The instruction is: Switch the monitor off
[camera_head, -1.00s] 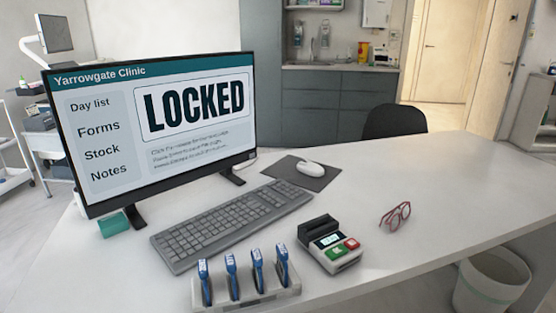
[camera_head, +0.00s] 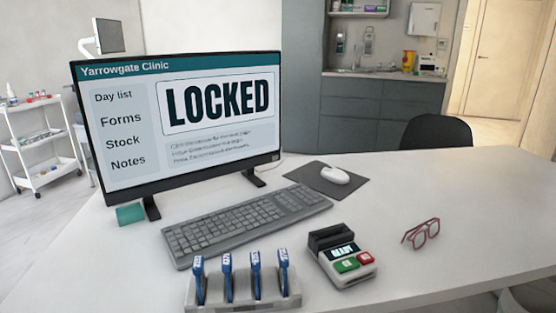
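The monitor (camera_head: 180,118) stands upright on two feet at the left of the desk. Its screen is lit and shows "Yarrowgate Clinic", a large "LOCKED" and a side list of Day list, Forms, Stock and Notes. Smaller lines under "LOCKED" are too blurred to read. A small light mark shows on the bezel at the lower right (camera_head: 274,156); I cannot tell whether it is a button. Neither of my grippers is in view.
On the white desk (camera_head: 420,190) lie a keyboard (camera_head: 245,224), a mouse (camera_head: 335,176) on a dark mat, a card reader (camera_head: 341,257) reading "READY", red glasses (camera_head: 421,233) and a rack (camera_head: 243,290) of blue-topped items. A green block (camera_head: 130,214) sits by the monitor's left foot. A dark chair (camera_head: 437,133) stands behind.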

